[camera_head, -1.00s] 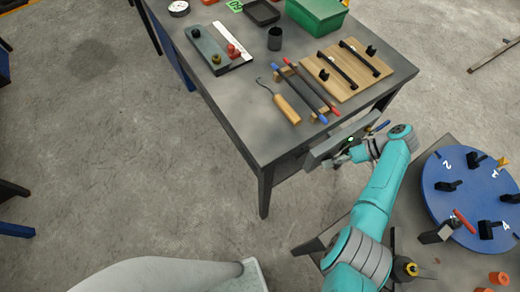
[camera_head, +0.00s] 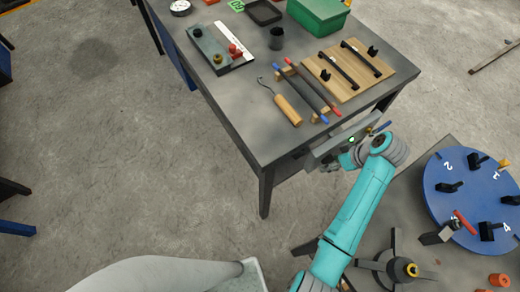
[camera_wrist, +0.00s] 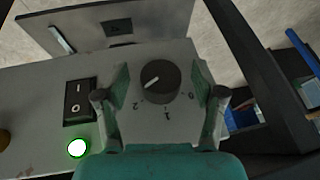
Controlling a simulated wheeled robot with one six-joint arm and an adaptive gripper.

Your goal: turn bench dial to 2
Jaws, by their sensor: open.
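The bench dial (camera_wrist: 160,82) is a dark round knob on a grey panel (camera_wrist: 45,105) in the wrist view. Its white pointer line points left and slightly down. The marks 0, 1 and 2 run from its right side, under it, to its lower left; the pointer is on the side of the 2. My gripper (camera_wrist: 162,88) is open, with one finger on each side of the knob; I cannot tell whether either touches it. In the head view, the panel box (camera_head: 322,152) hangs at the bench's near right corner, and my arm mostly hides the gripper and dial.
A rocker switch (camera_wrist: 80,97) and a lit green lamp (camera_wrist: 77,148) sit left of the dial. The grey bench (camera_head: 235,115) carries tools, a wooden board (camera_head: 347,84) and a green box (camera_head: 317,14). A blue round plate (camera_head: 465,200) stands at the right.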

